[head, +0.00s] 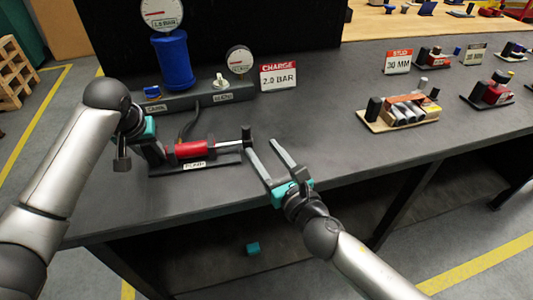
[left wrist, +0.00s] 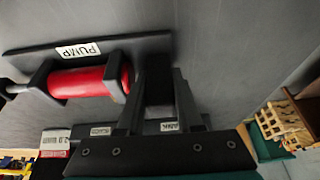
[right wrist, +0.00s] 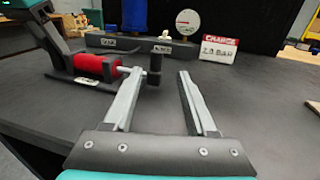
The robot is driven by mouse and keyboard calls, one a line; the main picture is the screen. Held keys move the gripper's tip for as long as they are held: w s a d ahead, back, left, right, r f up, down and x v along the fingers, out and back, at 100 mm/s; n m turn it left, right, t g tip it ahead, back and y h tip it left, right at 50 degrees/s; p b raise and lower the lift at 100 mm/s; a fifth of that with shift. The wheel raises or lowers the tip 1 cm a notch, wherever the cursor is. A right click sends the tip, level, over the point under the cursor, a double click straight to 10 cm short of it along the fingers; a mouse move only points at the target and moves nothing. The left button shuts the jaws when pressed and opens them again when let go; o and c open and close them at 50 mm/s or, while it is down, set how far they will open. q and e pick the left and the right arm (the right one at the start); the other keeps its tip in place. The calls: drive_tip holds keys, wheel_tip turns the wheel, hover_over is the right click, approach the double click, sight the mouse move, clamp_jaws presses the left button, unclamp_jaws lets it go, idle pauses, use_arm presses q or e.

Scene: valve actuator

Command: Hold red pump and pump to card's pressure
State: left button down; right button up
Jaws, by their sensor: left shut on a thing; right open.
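The red pump (head: 190,149) lies on a dark base labelled PUMP near the front left of the bench. Its silver rod runs right to a black upright handle (head: 247,138). My left gripper (head: 152,150) is shut on the pump's left end; the left wrist view shows its fingers (left wrist: 160,95) at the end block beside the red barrel (left wrist: 88,82). My right gripper (head: 268,158) is open, its fingers just right of and close to the handle. In the right wrist view the handle (right wrist: 154,68) stands between the fingertips, nearer the left one. The card (head: 279,76) reads CHARGE 2.0 BAR.
A blue tank (head: 174,62) with a gauge on top stands behind the pump on a grey manifold (head: 205,99), with a second gauge (head: 239,61) and a pale valve knob (head: 221,81). A tray of parts (head: 402,112) sits to the right. The bench between is clear.

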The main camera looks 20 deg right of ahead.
sight(250, 132)
drive_tip(key=shift+s, duration=0.25)
drive_tip(key=shift+c, duration=0.4)
drive_tip(key=shift+d+f+y, duration=0.2)
drive_tip(key=shift+d+y, duration=0.1)
drive_tip(key=c, duration=0.3)
drive_tip(key=d+n+y, duration=0.1)
drive_tip(key=d+f+n+g+y, duration=0.1)
drive_tip(key=s+d+n+y, duration=0.1)
drive_tip(key=d, duration=0.1)
drive_tip(key=shift+s+f+y, duration=0.1)
drive_tip(key=shift+f+y, duration=0.05)
drive_tip(key=shift+y, duration=0.15)
clamp_jaws()
drive_tip(key=s+d+y, duration=0.1)
drive_tip(key=s+d+n+g+y, duration=0.1)
drive_tip(key=d, duration=0.1)
drive_tip(key=d+r+n+g+y, duration=0.1)
drive_tip(key=shift+s+d, duration=0.15)
drive_tip(key=shift+s, duration=0.25)
drive_tip(key=shift+s+d+r+n+g+y, duration=0.4)
drive_tip(key=shift+n+g+y, duration=0.1)
drive_tip(key=shift+y, duration=0.1)
drive_tip(key=x, duration=1.4)
